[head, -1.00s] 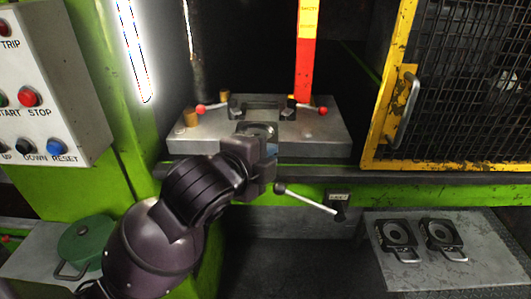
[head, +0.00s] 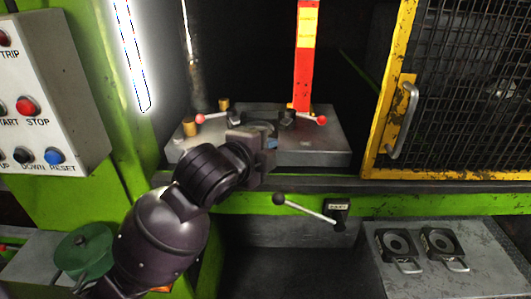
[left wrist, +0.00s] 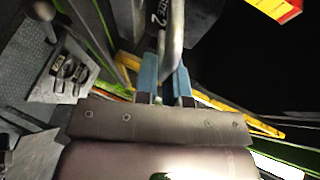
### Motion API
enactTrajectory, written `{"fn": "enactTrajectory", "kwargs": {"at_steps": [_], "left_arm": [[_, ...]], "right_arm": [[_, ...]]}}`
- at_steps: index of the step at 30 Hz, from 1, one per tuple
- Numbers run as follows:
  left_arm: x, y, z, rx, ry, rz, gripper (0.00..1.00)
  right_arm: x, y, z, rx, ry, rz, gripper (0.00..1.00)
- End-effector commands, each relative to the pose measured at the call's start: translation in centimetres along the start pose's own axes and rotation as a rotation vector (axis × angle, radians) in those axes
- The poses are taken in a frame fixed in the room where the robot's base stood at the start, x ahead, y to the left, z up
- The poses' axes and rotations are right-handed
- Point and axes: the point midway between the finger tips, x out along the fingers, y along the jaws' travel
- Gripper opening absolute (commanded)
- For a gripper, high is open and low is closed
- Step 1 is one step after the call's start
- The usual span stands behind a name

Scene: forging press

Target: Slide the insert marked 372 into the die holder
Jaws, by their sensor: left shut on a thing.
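My left gripper (head: 269,147) is shut on the handle of a dark insert (head: 262,127) with a round ring on top. In the left wrist view, the blue fingers (left wrist: 165,78) grip the handle, and the insert (left wrist: 185,20) shows part of a white marking with a 2; the full number cannot be read. The die holder (head: 287,118) sits on the grey press plate, with a red-knobbed lever on each side. The insert is at the holder's front, between the levers. My gripper partly hides it, so I cannot tell how far in it is.
Two other ring-shaped inserts with handles, a left one (head: 396,245) and a right one (head: 442,244), lie on a grey shelf (head: 480,270). A yellow mesh guard (head: 400,110) stands right. A red and yellow post (head: 305,60) rises behind the plate. A black-knobbed lever (head: 308,209) projects below.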

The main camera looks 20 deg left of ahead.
Motion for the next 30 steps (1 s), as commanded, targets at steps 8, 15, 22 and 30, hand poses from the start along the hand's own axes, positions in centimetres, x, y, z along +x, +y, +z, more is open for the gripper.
{"fn": "enactTrajectory", "kwargs": {"at_steps": [8, 15, 22, 30], "left_arm": [[1.5, -0.9, 0.8, 0.003, 0.001, -0.010, 0.00], [2.7, -1.5, 1.5, 0.003, 0.002, -0.011, 0.00], [4.0, -1.9, 2.1, 0.003, 0.002, -0.011, 0.00], [5.3, -1.2, 2.9, 0.001, 0.002, -0.009, 0.00]], "right_arm": [[0.0, 0.0, -0.1, -0.001, 0.002, 0.000, 0.43], [0.0, 0.0, -0.1, -0.001, 0.003, 0.000, 0.43], [0.0, 0.0, -0.2, -0.001, 0.003, 0.000, 0.43], [0.0, 0.0, -0.2, -0.001, 0.004, 0.000, 0.43]]}}
